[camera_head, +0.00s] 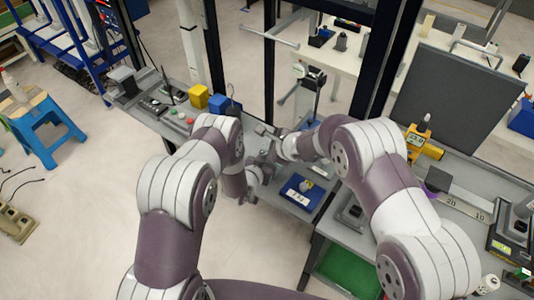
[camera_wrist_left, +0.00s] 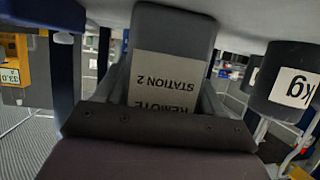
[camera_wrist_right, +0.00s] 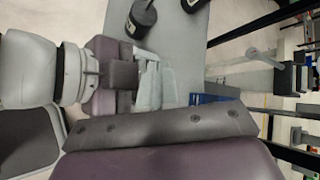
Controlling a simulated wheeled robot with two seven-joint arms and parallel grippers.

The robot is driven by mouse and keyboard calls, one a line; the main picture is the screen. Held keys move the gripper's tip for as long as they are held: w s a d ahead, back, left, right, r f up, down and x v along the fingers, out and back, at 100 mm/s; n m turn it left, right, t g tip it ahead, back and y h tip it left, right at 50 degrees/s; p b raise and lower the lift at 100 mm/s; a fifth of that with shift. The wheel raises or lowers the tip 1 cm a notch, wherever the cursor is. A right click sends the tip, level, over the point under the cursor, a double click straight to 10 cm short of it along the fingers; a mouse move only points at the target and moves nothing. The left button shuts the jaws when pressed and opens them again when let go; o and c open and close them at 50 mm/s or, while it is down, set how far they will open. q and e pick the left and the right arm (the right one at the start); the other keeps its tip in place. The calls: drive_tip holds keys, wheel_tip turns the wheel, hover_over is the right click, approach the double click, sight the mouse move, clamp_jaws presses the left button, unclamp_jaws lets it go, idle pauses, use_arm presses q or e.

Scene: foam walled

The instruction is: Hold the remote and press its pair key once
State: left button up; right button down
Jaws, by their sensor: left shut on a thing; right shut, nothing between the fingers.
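The remote (camera_wrist_left: 172,30) is a grey body with a pale label reading "REMOTE STATION 2", upside down in the left wrist view. My left gripper (camera_head: 260,168) is shut on it, with a finger on either side of the label. The remote's keys do not show, so I cannot see the pair key. My right gripper (camera_head: 274,149) is shut and empty, close to the left gripper above the grey bench. In the right wrist view, its pale fingers (camera_wrist_right: 155,82) are together beside my left gripper. I cannot tell whether they touch the remote.
A blue tray (camera_head: 290,195) lies on the bench below the grippers. Yellow (camera_head: 198,96) and blue (camera_head: 220,104) blocks stand to the left. A yellow device (camera_head: 424,146) and a dark panel (camera_head: 450,100) stand right. Dark posts rise behind. A dark weight (camera_wrist_left: 285,72) is near the left wrist.

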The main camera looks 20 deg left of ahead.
drive_tip(key=shift+f, duration=0.1)
drive_tip(key=shift+f, duration=0.3)
drive_tip(key=shift+f, duration=0.3)
idle(0.6)
drive_tip(key=shift+r, duration=0.75)
drive_tip(key=shift+r, duration=2.5)
use_arm(q)
drive_tip(key=o, duration=1.2)
